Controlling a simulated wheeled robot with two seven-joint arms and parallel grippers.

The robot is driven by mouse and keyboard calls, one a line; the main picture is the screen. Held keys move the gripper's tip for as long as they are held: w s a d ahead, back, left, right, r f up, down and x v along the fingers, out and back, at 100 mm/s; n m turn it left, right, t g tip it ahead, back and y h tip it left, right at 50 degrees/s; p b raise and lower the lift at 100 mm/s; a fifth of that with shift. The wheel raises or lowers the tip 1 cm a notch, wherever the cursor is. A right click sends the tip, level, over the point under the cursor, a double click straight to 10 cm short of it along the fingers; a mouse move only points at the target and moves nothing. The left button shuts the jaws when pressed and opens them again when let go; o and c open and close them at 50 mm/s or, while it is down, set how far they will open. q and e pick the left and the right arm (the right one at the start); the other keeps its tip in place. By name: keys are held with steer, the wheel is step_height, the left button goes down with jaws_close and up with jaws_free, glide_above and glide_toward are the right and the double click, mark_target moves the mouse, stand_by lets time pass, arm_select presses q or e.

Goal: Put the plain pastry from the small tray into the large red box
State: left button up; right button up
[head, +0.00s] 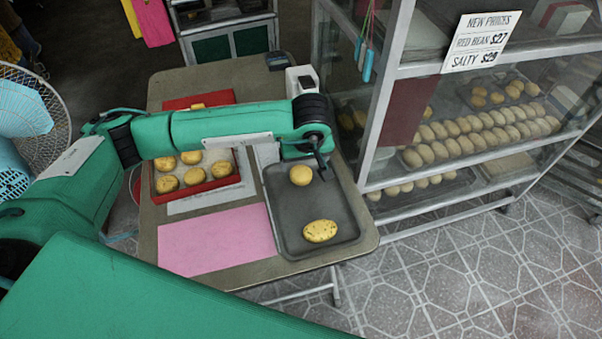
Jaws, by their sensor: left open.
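The small dark grey tray (288,238) lies on the right side of the table. It holds two pastries set apart. The plain pastry (300,175) is round and smooth, near the tray's far end. A speckled oval pastry (320,231) lies near its front end. My left gripper (321,163) is open and empty, with its fingers pointing down just right of the plain pastry. I cannot tell its exact height. The large red box (212,185) stands left of the tray with several pastries in it. My left forearm hides its far part. My right gripper is not in view.
A pink sheet (217,241) lies flat at the table's front left. A white device (301,80) stands at the back. A glass cabinet (450,115) full of pastries stands close on the right.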

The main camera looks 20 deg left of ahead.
mark_target(301, 172)
arm_select(q)
steer(key=shift+x, duration=0.95)
steer(key=shift+p+x, duration=0.5)
steer(key=shift+x, duration=1.7)
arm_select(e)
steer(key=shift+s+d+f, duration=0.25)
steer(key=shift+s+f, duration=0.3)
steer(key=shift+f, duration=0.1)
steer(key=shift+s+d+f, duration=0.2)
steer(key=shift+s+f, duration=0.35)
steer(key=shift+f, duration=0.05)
arm_select(q)
steer(key=shift+s+a, duration=0.1)
steer(key=shift+s, duration=0.05)
steer(key=c, duration=1.1)
